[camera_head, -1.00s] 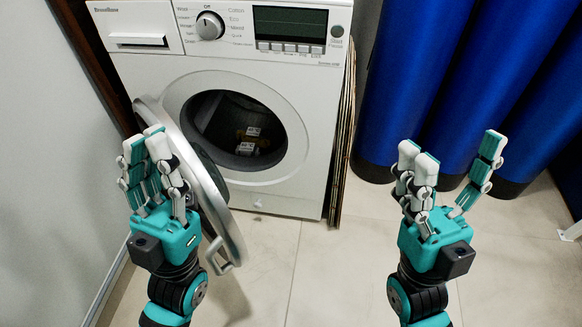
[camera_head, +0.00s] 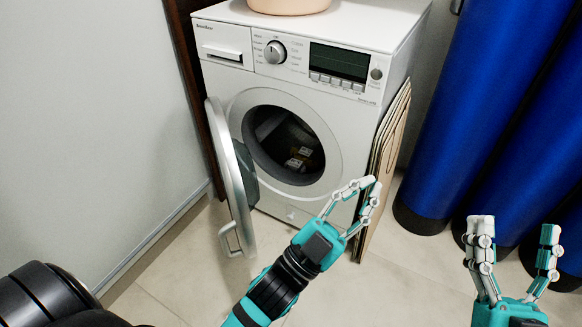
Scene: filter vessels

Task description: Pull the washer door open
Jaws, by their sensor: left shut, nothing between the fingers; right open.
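The white washer (camera_head: 228,85) stands against the back wall. Its round door (camera_head: 228,165) is swung wide open to the left of the dark drum opening (camera_head: 284,145). A handle (camera_head: 230,241) shows at the door's lower edge. My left gripper (camera_head: 369,187) is shut and empty, in front of the washer's lower right corner, well to the right of the door and apart from it. My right gripper (camera_head: 517,228) is open and empty at the lower right, in front of the blue cylinders.
Tall blue cylinders (camera_head: 470,110) stand on the right. Flat brown panels (camera_head: 388,150) lean against the washer's right side. A grey wall (camera_head: 90,120) is on the left. A pinkish basin (camera_head: 289,5) sits on the washer. Some items (camera_head: 299,158) lie in the drum.

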